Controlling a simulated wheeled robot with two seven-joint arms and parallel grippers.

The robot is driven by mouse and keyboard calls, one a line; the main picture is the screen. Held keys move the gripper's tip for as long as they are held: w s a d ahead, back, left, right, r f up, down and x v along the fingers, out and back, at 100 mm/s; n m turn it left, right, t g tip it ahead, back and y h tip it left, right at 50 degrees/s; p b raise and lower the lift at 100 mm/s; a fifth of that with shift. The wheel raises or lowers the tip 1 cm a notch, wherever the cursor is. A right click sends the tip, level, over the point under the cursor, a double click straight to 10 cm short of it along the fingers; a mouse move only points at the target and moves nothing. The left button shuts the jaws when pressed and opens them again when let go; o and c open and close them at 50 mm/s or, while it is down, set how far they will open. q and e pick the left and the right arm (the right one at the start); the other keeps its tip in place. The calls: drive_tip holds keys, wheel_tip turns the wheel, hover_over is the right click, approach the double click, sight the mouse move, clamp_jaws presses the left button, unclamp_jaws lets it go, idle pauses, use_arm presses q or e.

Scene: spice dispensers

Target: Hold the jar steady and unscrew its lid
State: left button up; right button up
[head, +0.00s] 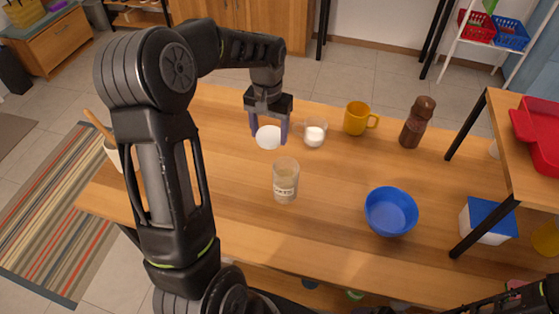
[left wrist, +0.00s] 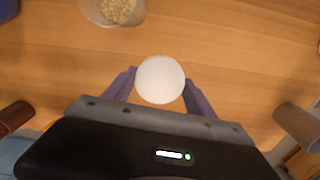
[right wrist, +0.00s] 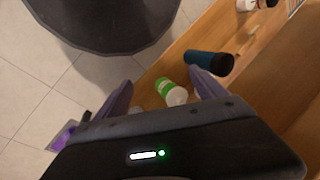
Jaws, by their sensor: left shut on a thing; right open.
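The clear jar (head: 285,184) stands upright on the wooden table with its top open; pale contents and a label show. In the left wrist view the jar (left wrist: 113,12) is at the top edge with beige contents. My left gripper (head: 269,134) is shut on the round white lid (head: 268,140), behind and slightly left of the jar and apart from it. The lid (left wrist: 160,80) sits between both fingertips in the left wrist view. My right gripper (right wrist: 163,84) is open and empty, away from the jar; its fingers are not clear in the head view.
A glass with white contents (head: 314,134), a yellow mug (head: 356,118) and a brown bottle (head: 417,122) stand behind. A blue bowl (head: 391,211) is right of the jar. A raised shelf (head: 505,150) stands at the right.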

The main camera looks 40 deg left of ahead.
use_arm(q)
hover_over(270, 163)
wheel_tip(270, 163, down, 6)
drive_tip(key=shift+p, duration=0.4)
wheel_tip(270, 163, down, 3)
drive_tip(key=shift+f+p, duration=0.2)
drive_tip(key=shift+p, duration=0.15)
drive_tip(key=shift+f, duration=0.15)
drive_tip(key=shift+f, duration=0.1)
drive_tip(key=shift+f, duration=0.15)
drive_tip(key=o, duration=1.5)
drive_tip(key=shift+o, duration=0.2)
drive_tip(key=shift+r, duration=0.25)
